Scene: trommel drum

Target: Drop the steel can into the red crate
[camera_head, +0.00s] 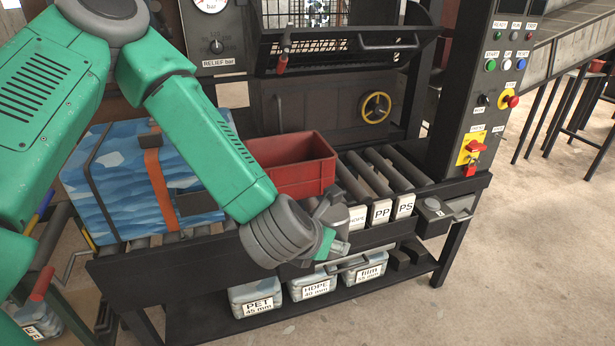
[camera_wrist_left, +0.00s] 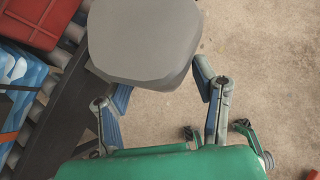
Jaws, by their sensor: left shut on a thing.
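My left arm reaches in from the left in the head view. Its gripper (camera_head: 330,240) is in front of the sorting bench, to the right of and nearer than the red crate. In the left wrist view the left gripper (camera_wrist_left: 162,86) has its two fingers on either side of a grey rounded thing, which I take to be the steel can (camera_wrist_left: 142,42). It is shut on it. In the head view the can is hard to make out against the grey wrist parts. The red crate (camera_head: 300,178) stands on the rollers behind my forearm, partly hidden. Its corner shows in the wrist view (camera_wrist_left: 38,18). My right gripper is not in view.
A blue-white strapped bale (camera_head: 105,195) sits left of the crate. White blocks marked PP (camera_head: 381,212) and PS (camera_head: 404,206) stand at the rollers' front. A control post (camera_head: 480,100) rises at the right. Floor in front is clear.

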